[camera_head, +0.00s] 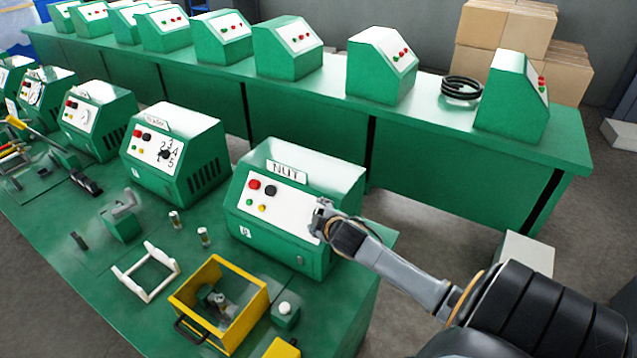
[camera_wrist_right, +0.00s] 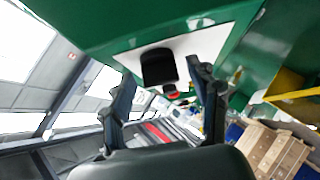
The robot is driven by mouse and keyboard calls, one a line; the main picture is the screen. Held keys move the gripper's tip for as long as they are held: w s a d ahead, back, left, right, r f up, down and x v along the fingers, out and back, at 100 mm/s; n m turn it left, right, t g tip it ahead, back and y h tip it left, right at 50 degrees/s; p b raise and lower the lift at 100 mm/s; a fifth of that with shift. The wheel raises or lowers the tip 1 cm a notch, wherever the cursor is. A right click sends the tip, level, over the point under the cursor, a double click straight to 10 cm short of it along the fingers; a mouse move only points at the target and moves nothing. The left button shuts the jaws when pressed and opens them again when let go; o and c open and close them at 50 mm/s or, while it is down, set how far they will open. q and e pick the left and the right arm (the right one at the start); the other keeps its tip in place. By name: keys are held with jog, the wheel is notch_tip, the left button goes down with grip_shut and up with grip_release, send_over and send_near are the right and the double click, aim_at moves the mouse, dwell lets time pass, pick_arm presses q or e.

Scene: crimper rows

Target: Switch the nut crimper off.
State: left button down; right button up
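The nut crimper (camera_head: 300,195) is a green box with a "NUT" label (camera_head: 286,171) on top. Its white front panel has a red button (camera_head: 254,184), a black knob (camera_head: 270,190) and small green and yellow lights below. My right gripper (camera_head: 320,214) is at the panel's right end, right of the black knob. In the right wrist view, the fingers of my right gripper (camera_wrist_right: 162,78) are spread and empty. The black knob (camera_wrist_right: 158,67) shows in line with the gap between them, with the red button (camera_wrist_right: 171,90) behind it. Contact is not visible. My left gripper is out of view.
Similar green crimpers stand left on the same table, including one with a numbered dial (camera_head: 176,155). A yellow bin (camera_head: 257,297), a white frame (camera_head: 165,262) and small metal parts lie in front. A second green table (camera_head: 300,120) with more boxes runs behind.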

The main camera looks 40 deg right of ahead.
jog(key=v, duration=1.2)
dwell(0.5)
